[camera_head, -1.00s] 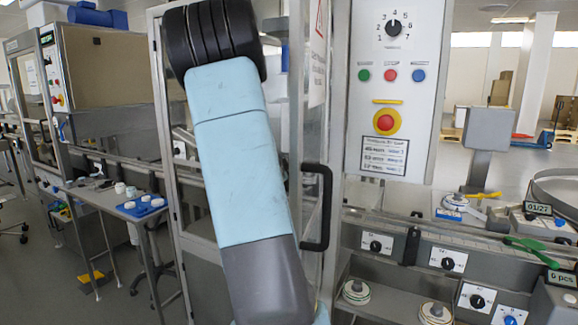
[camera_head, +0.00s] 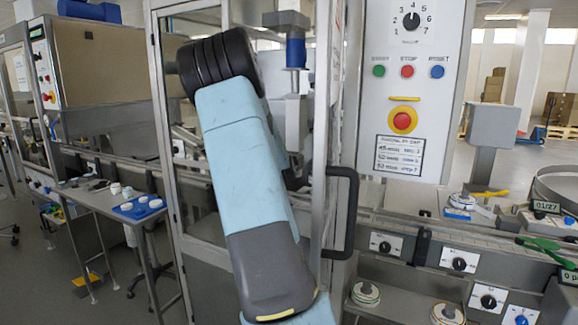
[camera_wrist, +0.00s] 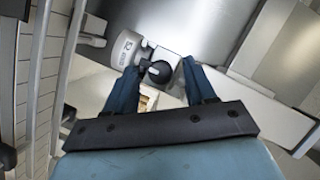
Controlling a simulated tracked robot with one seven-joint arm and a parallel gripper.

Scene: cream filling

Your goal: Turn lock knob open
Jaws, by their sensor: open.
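In the wrist view, a round black knob (camera_wrist: 159,72) sits between the blue fingers of my gripper (camera_wrist: 158,66). It looks like the lock knob, on a pale bracket. A grey cylinder (camera_wrist: 126,50) with small print on its side adjoins it at the upper left. My gripper is open, with one finger on each side of the knob. I cannot tell whether either finger touches it. In the head view, my arm hides the gripper, and I cannot make out the knob there.
A glazed door frame with a black handle (camera_head: 344,212) stands close right of my arm. A control panel (camera_head: 415,85) with coloured buttons is beyond it. In the wrist view, pale rails run down the left and a light bar (camera_wrist: 265,100) crosses at right.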

